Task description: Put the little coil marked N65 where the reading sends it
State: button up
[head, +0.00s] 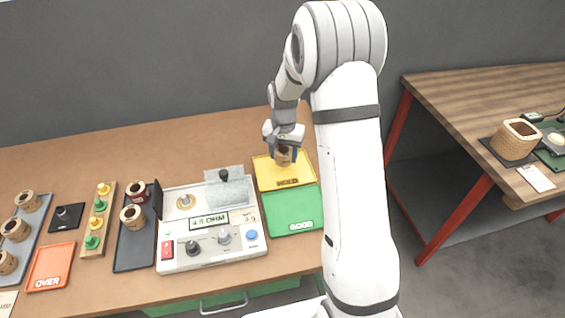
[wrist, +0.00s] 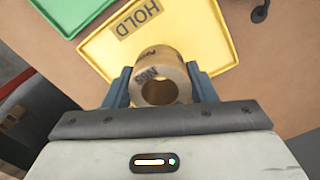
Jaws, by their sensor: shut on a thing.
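The tan coil marked N65 (wrist: 160,82) is between the blue fingers of my gripper (wrist: 161,88), which is shut on it. In the head view the coil (head: 283,156) is at the yellow tray (head: 300,183), which reads HOLD in the wrist view (wrist: 190,53). I cannot tell whether the coil touches the tray. The green GOOD tray (head: 291,212) lies just in front of the yellow one. The red OVER tray (head: 50,268) is at the far left. The meter (head: 212,248) has a display (head: 209,222) that seems to read 4.8 OHM; the first digits are small.
A dark tray (head: 133,252) left of the meter has a tan coil (head: 133,216) and a dark red one (head: 137,191). A grey tray (head: 38,232) holds several coils. A wooden rack (head: 98,222) bears green and yellow pegs. A clear guard (head: 223,187) stands on the meter.

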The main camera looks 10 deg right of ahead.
aim_at(284, 170)
jog(key=shift+f, duration=1.85)
jog(key=shift+f, duration=0.1)
jog(key=shift+f, duration=0.15)
jog(key=o, duration=1.1)
notch_tip(284, 170, up, 11)
jog(key=s+r+n+t, duration=0.1)
jog(key=s+r+n, duration=0.2)
jog(key=s+r, duration=0.85)
jog(key=s+n, duration=0.1)
jog(key=s, duration=0.4)
jog(key=s+t, duration=0.1)
jog(key=s, duration=0.4)
jog(key=s+f+n, duration=0.1)
jog(key=s, duration=0.5)
jog(key=shift+s+a+n+t, duration=0.1)
jog(key=shift+a+n+t, duration=0.2)
